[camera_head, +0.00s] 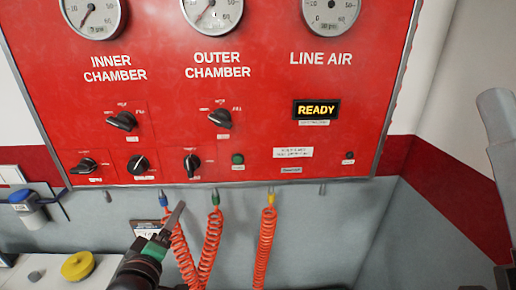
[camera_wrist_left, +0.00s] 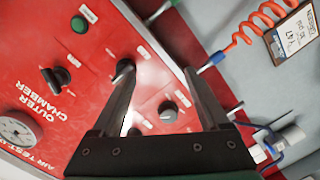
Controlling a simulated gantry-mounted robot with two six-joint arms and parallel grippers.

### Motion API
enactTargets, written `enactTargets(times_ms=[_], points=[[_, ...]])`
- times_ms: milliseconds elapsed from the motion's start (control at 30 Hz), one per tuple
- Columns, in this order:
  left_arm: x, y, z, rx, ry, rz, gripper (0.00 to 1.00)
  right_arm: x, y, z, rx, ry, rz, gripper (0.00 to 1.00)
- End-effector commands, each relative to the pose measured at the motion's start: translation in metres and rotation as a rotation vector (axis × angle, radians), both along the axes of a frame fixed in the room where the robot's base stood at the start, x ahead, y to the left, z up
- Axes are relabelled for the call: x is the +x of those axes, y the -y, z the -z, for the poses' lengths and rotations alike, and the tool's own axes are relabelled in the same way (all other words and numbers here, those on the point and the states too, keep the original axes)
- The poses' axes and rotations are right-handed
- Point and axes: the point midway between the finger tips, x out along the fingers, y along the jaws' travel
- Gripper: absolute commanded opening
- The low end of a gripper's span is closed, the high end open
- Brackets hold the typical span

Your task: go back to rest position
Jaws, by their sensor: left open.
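My left gripper (camera_head: 176,218) is in front of the lower edge of the red test panel (camera_head: 270,100), near the blue-ended coiled hose. In the left wrist view its two fingers (camera_wrist_left: 158,75) stand apart with nothing between them but the panel behind. A black knob (camera_wrist_left: 124,68) shows close beside one fingertip; whether they touch I cannot tell. My right gripper does not show.
Coiled orange hoses hang below the panel with blue (camera_head: 163,200), green (camera_head: 215,198) and yellow (camera_head: 271,199) connectors. A yellow round piece (camera_head: 77,265) lies at lower left. A blue-lidded jar (camera_head: 27,210) is at the left. The lit display (camera_head: 316,109) reads READY.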

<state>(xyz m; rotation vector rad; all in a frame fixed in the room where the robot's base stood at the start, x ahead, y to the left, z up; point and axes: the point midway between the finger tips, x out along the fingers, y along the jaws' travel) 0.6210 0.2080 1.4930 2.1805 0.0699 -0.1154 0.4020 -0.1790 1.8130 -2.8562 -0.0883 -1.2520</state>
Motion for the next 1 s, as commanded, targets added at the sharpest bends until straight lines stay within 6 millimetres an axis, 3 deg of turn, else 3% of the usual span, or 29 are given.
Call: enactTargets(times_ms=[33,200,300,400,500,533,700,1000], points=[[-0.007,0.007,-0.050,0.042,0.095,0.014,0.78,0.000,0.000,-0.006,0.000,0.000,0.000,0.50],[-0.060,0.025,-0.191,0.226,0.416,0.021,0.78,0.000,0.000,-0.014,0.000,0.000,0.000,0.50],[-0.111,0.032,-0.262,0.356,0.613,-0.015,0.78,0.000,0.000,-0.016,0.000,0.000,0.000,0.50],[-0.169,0.031,-0.312,0.511,0.791,-0.095,0.78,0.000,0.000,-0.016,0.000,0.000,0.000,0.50],[-0.219,0.029,-0.335,0.707,0.905,-0.209,0.78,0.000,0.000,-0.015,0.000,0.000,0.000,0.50],[-0.224,0.028,-0.337,0.761,0.910,-0.236,0.78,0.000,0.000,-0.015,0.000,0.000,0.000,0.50],[-0.220,0.028,-0.336,0.905,0.888,-0.289,0.78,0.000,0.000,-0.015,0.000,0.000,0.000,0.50],[-0.220,0.028,-0.336,0.908,0.884,-0.289,0.78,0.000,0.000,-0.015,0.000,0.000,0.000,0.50]])
